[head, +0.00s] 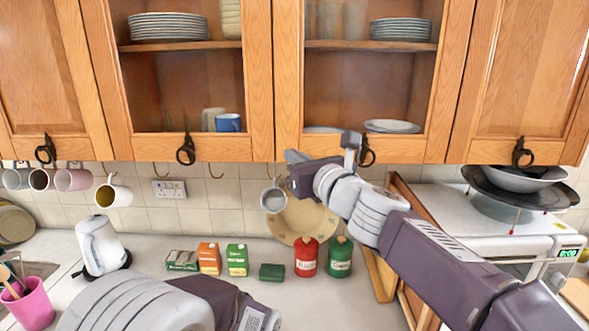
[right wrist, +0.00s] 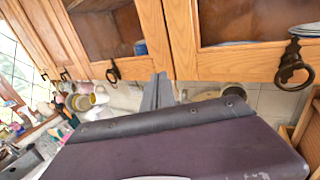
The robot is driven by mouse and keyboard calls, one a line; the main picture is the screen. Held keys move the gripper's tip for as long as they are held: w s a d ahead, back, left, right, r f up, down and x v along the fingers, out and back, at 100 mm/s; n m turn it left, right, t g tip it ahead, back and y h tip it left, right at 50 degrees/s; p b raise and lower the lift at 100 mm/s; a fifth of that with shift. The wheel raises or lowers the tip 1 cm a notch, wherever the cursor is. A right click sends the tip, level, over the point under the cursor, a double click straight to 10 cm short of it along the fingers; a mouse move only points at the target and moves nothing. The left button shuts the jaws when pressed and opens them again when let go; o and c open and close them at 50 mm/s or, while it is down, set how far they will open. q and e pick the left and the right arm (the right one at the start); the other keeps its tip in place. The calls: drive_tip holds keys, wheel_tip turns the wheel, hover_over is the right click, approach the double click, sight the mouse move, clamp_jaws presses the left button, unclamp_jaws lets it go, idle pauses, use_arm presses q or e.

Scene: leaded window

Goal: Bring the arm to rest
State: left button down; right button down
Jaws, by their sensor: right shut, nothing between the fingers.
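My right arm comes in from the lower right in the head view and reaches up and left across the counter. Its gripper (head: 294,156) is in front of the lower edge of the wall cupboards, left of a dark ring handle (head: 366,152). In the right wrist view the two grey fingers (right wrist: 157,92) lie together with nothing between them. They point toward the cupboard's lower edge; whether they touch it I cannot tell. Links of my left arm show at the bottom left of the head view, low over the counter; its fingers are not visible.
Glass-fronted cupboards (head: 199,148) hang above. Mugs hang on hooks below, one grey mug (head: 273,196) near my right gripper. A red canister (head: 306,257), a green canister (head: 340,257) and small boxes (head: 237,260) stand on the counter. A white stove (head: 445,205) holds pans at right.

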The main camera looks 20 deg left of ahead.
drive_tip(key=w+d+f+m+t+h, duration=0.25)
drive_tip(key=w+d, duration=0.35)
drive_tip(key=d, duration=0.4)
drive_tip(key=s+d+f+n+g+h, duration=0.1)
drive_tip(key=d+f+n+g+h, duration=0.45)
drive_tip(key=d+f, duration=1.15)
drive_tip(key=s+d+f+n+g+h, duration=0.2)
drive_tip(key=s+d+f+n+g, duration=0.2)
drive_tip(key=s+f+n, duration=0.7)
drive_tip(key=s+d+f+n+g+h, duration=0.3)
drive_tip(key=s+d+f+n, duration=0.4)
drive_tip(key=s+f+n, duration=0.5)
drive_tip(key=s+f+g, duration=0.1)
drive_tip(key=s+f, duration=0.1)
drive_tip(key=s, duration=0.1)
drive_tip(key=shift+d, duration=0.15)
